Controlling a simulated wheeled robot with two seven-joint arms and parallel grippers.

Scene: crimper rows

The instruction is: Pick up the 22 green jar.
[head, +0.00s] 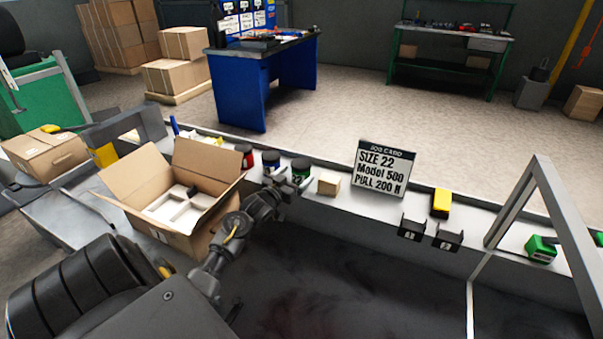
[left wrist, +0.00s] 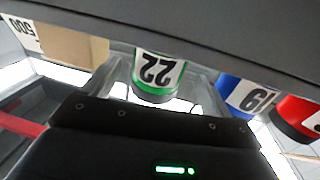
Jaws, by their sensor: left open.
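The green jar (head: 301,168) with a dark lid stands on the long bench, at the right end of a short row of jars. In the left wrist view the jar (left wrist: 158,72) shows upside down, its white label reading 22 with green bands. My left gripper (head: 284,190) is open at the near side of the jar in the head view. In the left wrist view the jar sits between the two fingers of my left gripper (left wrist: 160,88), with no clear contact on either side. My right gripper is out of view.
A blue jar (head: 270,160) labelled 19 and a red jar (head: 248,157) stand left of the green one. A small wooden block (head: 328,184) is close on its right. A job card (head: 383,168) reads SIZE 22. An open cardboard box (head: 140,178) stands left.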

